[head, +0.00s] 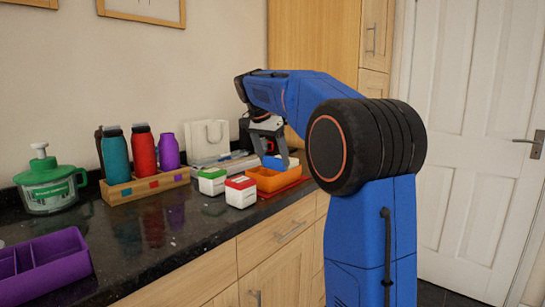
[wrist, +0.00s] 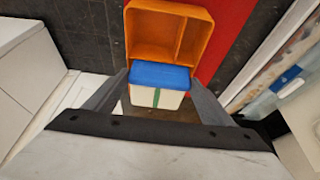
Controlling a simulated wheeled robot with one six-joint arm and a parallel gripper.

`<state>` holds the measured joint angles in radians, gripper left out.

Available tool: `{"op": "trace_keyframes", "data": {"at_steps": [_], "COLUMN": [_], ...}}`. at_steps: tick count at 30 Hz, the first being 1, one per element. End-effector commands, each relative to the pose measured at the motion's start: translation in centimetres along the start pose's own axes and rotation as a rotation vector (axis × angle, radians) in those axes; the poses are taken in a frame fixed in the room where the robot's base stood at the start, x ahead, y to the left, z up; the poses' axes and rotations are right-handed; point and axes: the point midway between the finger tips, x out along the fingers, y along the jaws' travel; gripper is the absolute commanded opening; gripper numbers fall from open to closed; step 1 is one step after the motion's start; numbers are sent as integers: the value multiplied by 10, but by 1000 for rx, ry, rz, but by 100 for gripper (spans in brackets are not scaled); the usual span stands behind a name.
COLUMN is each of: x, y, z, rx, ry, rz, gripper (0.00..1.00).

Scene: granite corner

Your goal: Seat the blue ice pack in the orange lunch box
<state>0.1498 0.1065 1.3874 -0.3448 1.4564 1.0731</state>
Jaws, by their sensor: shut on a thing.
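The blue ice pack (wrist: 160,75) has a blue top and a pale side with a green stripe. My gripper (wrist: 158,90) is shut on it, one finger on each side. In the head view my gripper (head: 273,150) reaches down over the orange lunch box (head: 263,184), with the blue of the pack (head: 272,162) just above its rim. In the wrist view the lunch box (wrist: 150,47) lies beyond the pack, with a divider between a wide left and a narrow right compartment. The pack overlaps its near edge; I cannot tell its height above it.
A red mat (wrist: 222,50) lies under the lunch box. White containers with a green lid (head: 211,181) and a red lid (head: 241,193) stand close on its left. A wooden rack (head: 148,187) with bottles, a green chopper (head: 50,185) and a purple tray (head: 45,266) are further left.

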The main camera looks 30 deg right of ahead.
Motion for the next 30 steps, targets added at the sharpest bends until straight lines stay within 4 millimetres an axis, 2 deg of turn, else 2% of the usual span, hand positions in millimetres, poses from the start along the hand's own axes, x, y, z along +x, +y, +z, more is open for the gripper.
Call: {"op": "trace_keyframes", "data": {"at_steps": [2,3,5,17,23,30], "x": [2,2,2,-4,-33,-80], "y": [0,0,0,0,-1,-1], "z": [1,1,1,0,-1,0], "rx": [0,0,0,0,0,-1], "ry": [0,0,0,0,1,1], "rz": [0,0,0,-1,-2,-2], "gripper": [38,83,95,95,95,95]}}
